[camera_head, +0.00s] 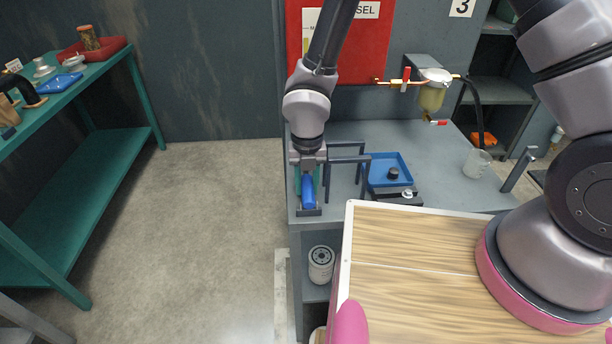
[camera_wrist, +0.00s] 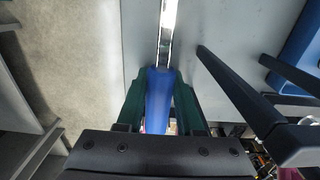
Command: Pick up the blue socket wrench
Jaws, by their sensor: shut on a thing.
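The blue socket wrench (camera_head: 308,191) is at the left end of the grey bench in the head view. In the wrist view its blue handle (camera_wrist: 158,100) lies between the two dark green fingers, with a shiny metal shaft running up from it. My gripper (camera_wrist: 160,112) is shut on the blue handle. In the head view my gripper (camera_head: 308,180) points down over the bench's left edge. Whether the wrench touches the bench is hard to tell.
Dark rack bars (camera_head: 348,165) stand just right of my gripper. A blue tray (camera_head: 390,172) with a small dark part lies further right, near a clear cup (camera_head: 476,163). A white filter (camera_head: 320,264) sits on the shelf below. A green table (camera_head: 75,190) stands at left, across open floor.

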